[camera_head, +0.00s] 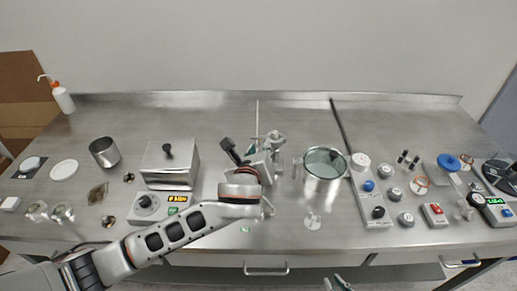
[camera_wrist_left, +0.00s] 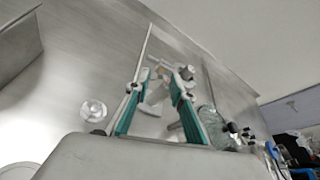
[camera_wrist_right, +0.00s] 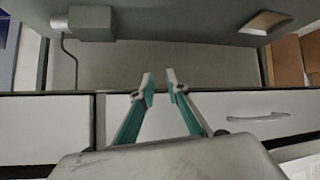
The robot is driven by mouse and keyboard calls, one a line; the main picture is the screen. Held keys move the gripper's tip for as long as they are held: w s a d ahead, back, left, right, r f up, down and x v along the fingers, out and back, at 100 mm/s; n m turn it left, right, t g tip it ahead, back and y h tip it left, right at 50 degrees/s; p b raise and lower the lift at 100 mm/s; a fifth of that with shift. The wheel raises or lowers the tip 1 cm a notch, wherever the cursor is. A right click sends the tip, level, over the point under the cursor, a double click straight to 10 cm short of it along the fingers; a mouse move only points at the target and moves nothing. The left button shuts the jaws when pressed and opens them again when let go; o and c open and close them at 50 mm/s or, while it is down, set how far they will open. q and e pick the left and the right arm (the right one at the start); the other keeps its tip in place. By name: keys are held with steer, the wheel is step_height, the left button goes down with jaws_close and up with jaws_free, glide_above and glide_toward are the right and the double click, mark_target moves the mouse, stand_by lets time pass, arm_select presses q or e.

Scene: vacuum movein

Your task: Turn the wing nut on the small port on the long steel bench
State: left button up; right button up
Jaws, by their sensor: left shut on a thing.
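The small port (camera_head: 275,142) stands on the long steel bench (camera_head: 225,115), near its middle, as a cluster of small steel fittings. My left gripper (camera_head: 268,150) reaches to it from the front left, and my own wrist hides part of it. In the left wrist view, the teal fingers of the left gripper (camera_wrist_left: 166,72) close around a small fitting at the port, which I take to be the wing nut (camera_wrist_left: 163,74). Its wings are too small to make out. My right gripper (camera_head: 337,284) is open and empty in front of the bench; it also shows in the right wrist view (camera_wrist_right: 159,82).
Knobs and valves crowd the right; the back strip is mostly clear.

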arm_select(q)
steer(key=shift+y, duration=0.3)
steer(key=o, duration=1.1)
